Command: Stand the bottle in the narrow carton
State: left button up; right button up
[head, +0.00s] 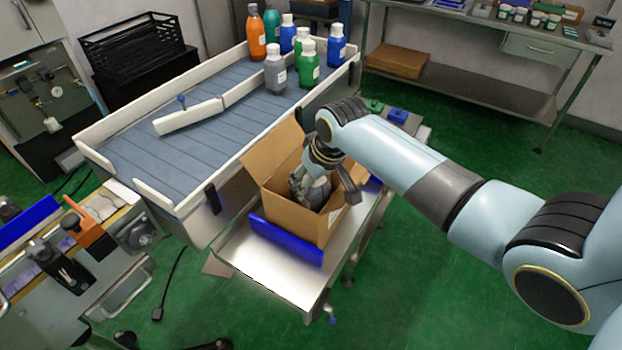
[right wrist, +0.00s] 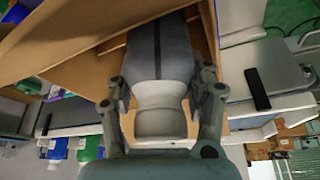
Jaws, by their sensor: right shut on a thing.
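The narrow carton (head: 290,217) is a brown box with raised flaps. It stands on a small metal table between blue side guides. My right gripper (head: 322,183) reaches down into the carton's open top. In the right wrist view the right gripper (right wrist: 162,100) is shut on a grey bottle (right wrist: 155,58), with a finger on each side of it. The bottle lies between the carton's cardboard walls, which also show in the right wrist view (right wrist: 75,35). The bottle's lower end is hidden, so I cannot tell whether it touches the carton floor. My left gripper is not in view.
Several orange, blue, green and grey bottles (head: 275,70) stand at the far end of the conveyor (head: 150,150). The metal table (head: 270,268) has bare room in front of the carton. A blue guide (head: 285,240) runs along the carton's front. A workbench with an orange clamp (head: 88,232) is at left.

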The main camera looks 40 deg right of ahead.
jog(key=shift+f, duration=0.6)
jog(key=o, duration=1.2)
jog(key=v, duration=1.3)
jog(key=shift+w+r+p, duration=0.1)
jog(key=shift+w+p, duration=0.05)
jog(key=shift+p, duration=0.25)
